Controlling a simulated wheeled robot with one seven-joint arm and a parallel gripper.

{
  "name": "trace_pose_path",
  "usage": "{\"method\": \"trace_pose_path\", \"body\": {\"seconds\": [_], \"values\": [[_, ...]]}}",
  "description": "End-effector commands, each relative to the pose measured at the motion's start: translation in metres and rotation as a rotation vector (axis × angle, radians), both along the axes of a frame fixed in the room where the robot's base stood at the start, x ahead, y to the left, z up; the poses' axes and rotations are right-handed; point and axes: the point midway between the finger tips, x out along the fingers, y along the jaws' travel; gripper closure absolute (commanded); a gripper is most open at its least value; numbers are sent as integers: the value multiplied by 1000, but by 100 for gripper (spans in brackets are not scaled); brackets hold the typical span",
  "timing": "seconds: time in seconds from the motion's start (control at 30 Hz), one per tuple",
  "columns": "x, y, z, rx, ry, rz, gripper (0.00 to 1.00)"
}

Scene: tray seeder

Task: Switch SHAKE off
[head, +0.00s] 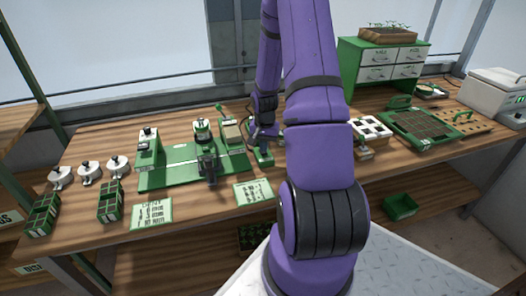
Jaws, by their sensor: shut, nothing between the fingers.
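The green tray seeder (185,168) stands on the wooden bench left of my arm, with a green-topped hopper and a tan block at its back. A small green box (263,158) sits at the seeder's right end, partly behind my arm. No SHAKE label is readable at this size, so I cannot tell which part is that switch. My gripper (258,141) points down just above the green box. Its fingers are small and dark here; they look shut and empty. Whether they touch the box cannot be told.
Two printed cards (152,213) (254,192) lie along the front edge. White-topped pots (89,172) and green cell trays (42,213) stand at the left.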

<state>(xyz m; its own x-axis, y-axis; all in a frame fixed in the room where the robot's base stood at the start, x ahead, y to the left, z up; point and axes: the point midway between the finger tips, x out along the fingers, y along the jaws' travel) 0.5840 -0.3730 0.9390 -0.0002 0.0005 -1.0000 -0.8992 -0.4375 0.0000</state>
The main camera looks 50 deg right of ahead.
Motion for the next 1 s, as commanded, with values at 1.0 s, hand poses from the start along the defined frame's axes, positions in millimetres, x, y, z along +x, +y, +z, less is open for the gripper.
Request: {"method": "trace_pose_path", "body": {"seconds": [1.0], "values": [[0, 0, -13, 0, 0, 0, 100]]}}
